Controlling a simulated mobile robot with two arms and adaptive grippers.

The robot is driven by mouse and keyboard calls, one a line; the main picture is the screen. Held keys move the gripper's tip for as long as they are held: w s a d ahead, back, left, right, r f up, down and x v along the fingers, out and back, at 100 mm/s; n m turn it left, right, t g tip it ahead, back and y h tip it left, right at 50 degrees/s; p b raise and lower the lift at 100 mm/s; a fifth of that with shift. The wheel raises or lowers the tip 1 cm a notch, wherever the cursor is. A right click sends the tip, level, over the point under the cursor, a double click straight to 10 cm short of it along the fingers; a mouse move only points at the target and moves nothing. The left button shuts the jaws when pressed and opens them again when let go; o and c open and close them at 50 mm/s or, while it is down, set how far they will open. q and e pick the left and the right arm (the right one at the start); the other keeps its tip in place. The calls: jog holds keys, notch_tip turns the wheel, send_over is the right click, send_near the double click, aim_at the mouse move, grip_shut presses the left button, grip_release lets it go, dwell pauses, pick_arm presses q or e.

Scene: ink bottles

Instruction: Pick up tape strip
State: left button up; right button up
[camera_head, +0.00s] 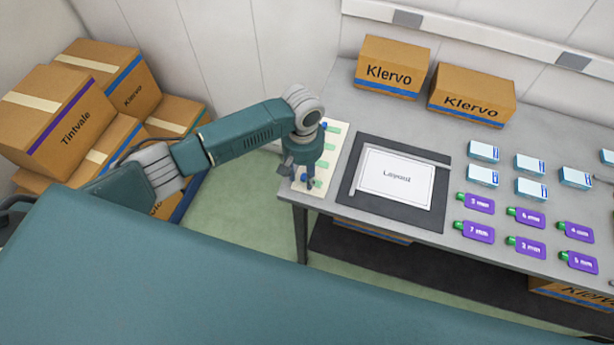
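Several green strips, which look like the tape strips, lie on a cream board (338,141) at the left end of the table. One green strip (333,129) is near the board's far end. Another green strip (317,183) is near its front end. My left gripper (299,179) points down over the front left part of the board, close to the front strip. It covers part of the board. Its fingertips are small and dark, so I cannot tell how far apart they are or whether they touch a strip. My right gripper is not in view.
A dark mat (353,192) with a white "Layout" sheet (397,177) lies right of the board. Two Klervo boxes (391,66) (471,94) stand at the back. More cartons (60,119) are stacked at left.

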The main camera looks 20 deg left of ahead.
pick_arm(q)
jog(key=shift+c, duration=0.5)
jog(key=c, duration=0.7)
jog(key=shift+r, duration=0.15)
